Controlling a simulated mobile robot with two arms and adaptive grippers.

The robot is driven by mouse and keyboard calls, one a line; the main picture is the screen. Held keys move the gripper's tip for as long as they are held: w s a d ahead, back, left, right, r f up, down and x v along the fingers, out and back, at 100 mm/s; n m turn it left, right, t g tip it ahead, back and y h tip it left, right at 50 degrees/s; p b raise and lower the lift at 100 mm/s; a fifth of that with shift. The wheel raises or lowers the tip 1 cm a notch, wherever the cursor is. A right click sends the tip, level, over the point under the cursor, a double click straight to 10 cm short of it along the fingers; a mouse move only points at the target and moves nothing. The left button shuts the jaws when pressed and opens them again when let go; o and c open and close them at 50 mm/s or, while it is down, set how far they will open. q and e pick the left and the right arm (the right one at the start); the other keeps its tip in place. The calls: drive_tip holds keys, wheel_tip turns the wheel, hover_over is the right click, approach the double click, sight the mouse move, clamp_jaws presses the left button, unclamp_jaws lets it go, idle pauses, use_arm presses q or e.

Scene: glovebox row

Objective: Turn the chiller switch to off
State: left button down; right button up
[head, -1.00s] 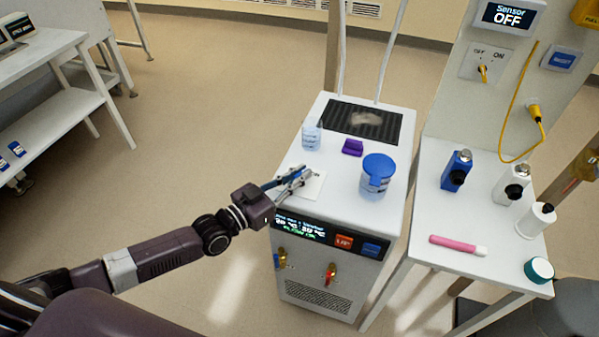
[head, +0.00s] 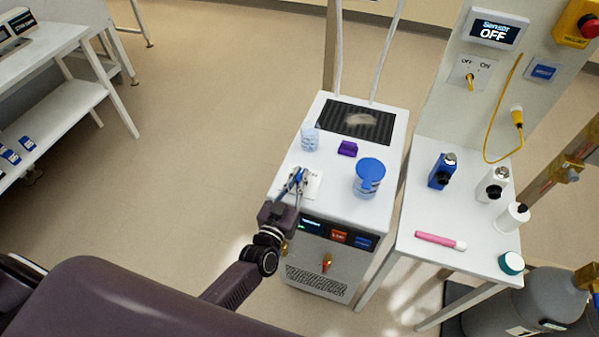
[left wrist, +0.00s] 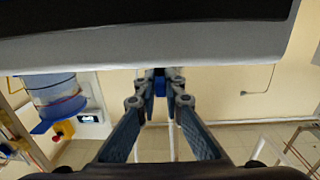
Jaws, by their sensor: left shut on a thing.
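The chiller (head: 330,170) is the white cabinet in the middle of the head view. A white switch plate (head: 314,187) lies on its top near the front left corner, with lettering partly visible. My left gripper (head: 298,178) is at this plate, its fingers pointing away from me. In the left wrist view the fingertips (left wrist: 160,82) close on a small blue piece, which I take to be the chiller switch. The fingers hide most of the switch, so I cannot read its position. My right gripper is not in view.
A blue-lidded jar (head: 368,178), a purple block (head: 347,148) and a small clear beaker (head: 309,138) stand on the chiller. To the right, a side table (head: 405,240) holds bottles and a pink marker (head: 440,241). The sensor display (head: 494,30) reads OFF.

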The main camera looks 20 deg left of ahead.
use_arm(q)
drive_tip(key=shift+y, duration=0.3)
drive_tip(key=c, duration=2)
unclamp_jaws()
drive_tip(key=shift+c, duration=0.2)
drive_tip(key=shift+s, duration=0.1)
drive_tip(key=s, duration=1.1)
drive_tip(key=shift+s+a, duration=0.25)
drive_tip(key=shift+s, duration=0.15)
